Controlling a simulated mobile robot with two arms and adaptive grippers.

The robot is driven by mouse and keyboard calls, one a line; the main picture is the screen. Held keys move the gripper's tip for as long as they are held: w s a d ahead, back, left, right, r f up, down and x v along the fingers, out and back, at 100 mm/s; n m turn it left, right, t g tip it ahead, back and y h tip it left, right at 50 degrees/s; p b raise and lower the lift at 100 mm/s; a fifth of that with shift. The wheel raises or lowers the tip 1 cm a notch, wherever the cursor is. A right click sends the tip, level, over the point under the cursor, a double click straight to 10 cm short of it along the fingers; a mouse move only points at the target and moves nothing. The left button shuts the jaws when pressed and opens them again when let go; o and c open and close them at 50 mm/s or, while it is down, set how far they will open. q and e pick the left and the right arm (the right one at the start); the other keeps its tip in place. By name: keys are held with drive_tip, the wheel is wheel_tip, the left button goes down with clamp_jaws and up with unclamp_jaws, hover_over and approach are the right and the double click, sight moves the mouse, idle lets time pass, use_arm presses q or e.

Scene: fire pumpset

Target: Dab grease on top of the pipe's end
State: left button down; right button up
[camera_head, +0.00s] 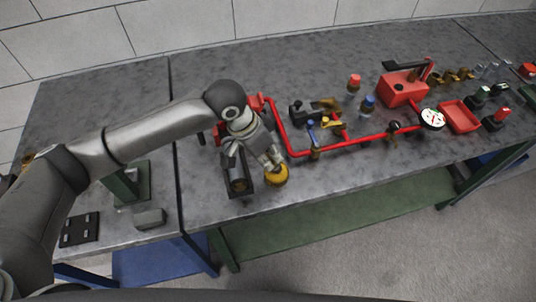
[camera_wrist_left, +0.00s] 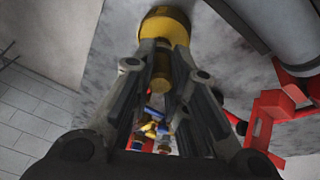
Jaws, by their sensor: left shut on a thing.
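My left gripper (camera_head: 267,157) is shut on a yellow-and-brass piece (camera_head: 276,175), which looks like a grease dauber with a round yellow head. In the left wrist view its brass stem (camera_wrist_left: 162,68) sits between my fingers and its yellow head (camera_wrist_left: 166,24) points away from them. It is over or at the front edge of the bench; its exact height is unclear. The red pipe (camera_head: 345,147) runs along the bench to the right of my gripper. Its left end near the red fitting (camera_head: 255,103) is partly hidden by my arm. No grease can be made out on it.
The front-right bench strip is clear.

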sight(268, 155)
use_arm(q)
drive_tip(key=shift+f, duration=0.2)
idle(0.3)
drive_tip(key=shift+f, duration=0.3)
idle(0.9)
drive_tip(key=shift+s+f+p, duration=0.1)
drive_tip(key=shift+f+p, duration=0.05)
drive_tip(key=shift+p, duration=0.25)
idle(1.5)
wheel_tip(268, 155, up, 7)
drive_tip(key=p, duration=0.8)
drive_tip(key=shift+r+p, duration=0.2)
drive_tip(key=shift+p, duration=0.1)
drive_tip(key=shift+f, duration=0.1)
idle(0.4)
